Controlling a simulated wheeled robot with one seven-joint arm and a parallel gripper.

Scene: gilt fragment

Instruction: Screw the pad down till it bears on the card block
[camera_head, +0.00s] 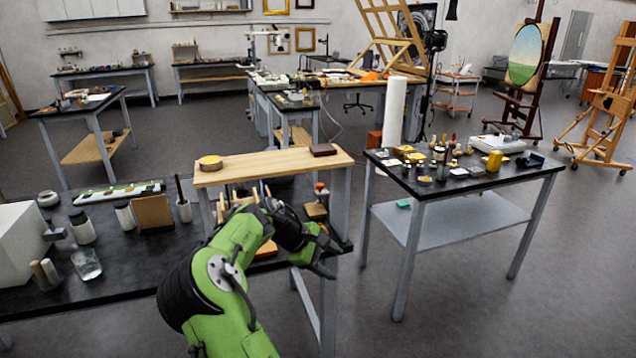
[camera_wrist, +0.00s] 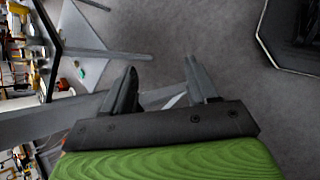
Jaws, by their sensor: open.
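My gripper (camera_head: 328,258) is at the right end of the dark bench, past its front edge. In the wrist view my gripper (camera_wrist: 158,68) is open, with nothing between its two fingers and grey floor beyond. A small red-topped piece (camera_head: 320,188) stands under the wooden shelf, above a brown block (camera_head: 315,211), just behind my gripper. I cannot tell whether these are the screw pad and the card block. My arm hides part of that area, and any gap between pad and block is too small to see.
Jars, a brush pot (camera_head: 184,211) and a white box (camera_head: 22,245) crowd the bench's left. A cluttered table (camera_head: 470,182) stands right. Floor between is clear.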

